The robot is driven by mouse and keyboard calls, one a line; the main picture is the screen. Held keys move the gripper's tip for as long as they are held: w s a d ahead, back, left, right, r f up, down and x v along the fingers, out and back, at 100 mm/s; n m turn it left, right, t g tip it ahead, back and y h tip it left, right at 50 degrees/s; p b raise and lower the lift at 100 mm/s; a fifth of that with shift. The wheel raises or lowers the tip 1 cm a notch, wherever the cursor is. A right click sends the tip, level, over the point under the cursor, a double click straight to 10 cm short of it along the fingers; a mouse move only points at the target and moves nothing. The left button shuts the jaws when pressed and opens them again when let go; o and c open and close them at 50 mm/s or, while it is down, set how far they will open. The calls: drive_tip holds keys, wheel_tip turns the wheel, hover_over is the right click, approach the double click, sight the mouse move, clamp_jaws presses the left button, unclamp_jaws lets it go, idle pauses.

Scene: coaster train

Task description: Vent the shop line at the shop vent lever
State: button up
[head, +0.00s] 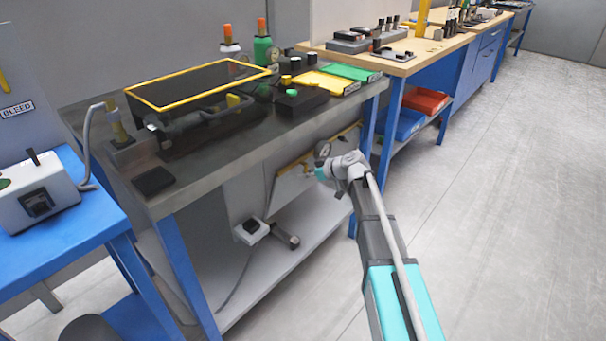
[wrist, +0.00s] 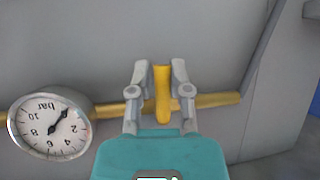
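The shop vent lever (wrist: 162,92), a yellow handle, stands upright in the wrist view at a yellow pipe (wrist: 217,100) that runs along a grey panel. My gripper (wrist: 160,90) is open, with one finger on each side of the lever. The right finger looks close to the lever, and a wider gap shows on the left; I cannot tell whether either touches. In the head view my gripper (head: 318,172) is at the pipe (head: 290,166) below the dark workbench top, and the lever cannot be made out there.
A round bar gauge (wrist: 50,125) sits just left of my gripper. The dark workbench top (head: 235,140) overhangs this spot, and a grey lower shelf (head: 270,275) lies beneath. A blue table (head: 60,225) stands at the left. The floor (head: 500,220) at right is clear.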

drive_tip(key=o, duration=0.3)
drive_tip(key=shift+s, duration=0.1)
drive_tip(key=s+d+f+m+g+h, duration=0.2)
drive_tip(key=s+d+f+m+h, duration=0.15)
drive_tip(key=s+d, duration=0.45)
drive_tip(key=s+d+f+m+g+h, duration=0.25)
drive_tip(key=s+d+m+h, duration=0.2)
drive_tip(key=s, duration=0.65)
drive_tip(key=s+d+f+m+g+h, duration=0.1)
drive_tip(key=s+d+f+m+h, duration=0.25)
drive_tip(key=s+d, duration=0.45)
wheel_tip(320, 180, up, 35)
drive_tip(key=s+m+p, duration=0.1)
drive_tip(key=p, duration=3.3)
drive_tip(key=shift+s+a+f+y+p, duration=0.15)
drive_tip(key=shift+f+y+p, duration=0.05)
drive_tip(key=shift+y+p, duration=0.2)
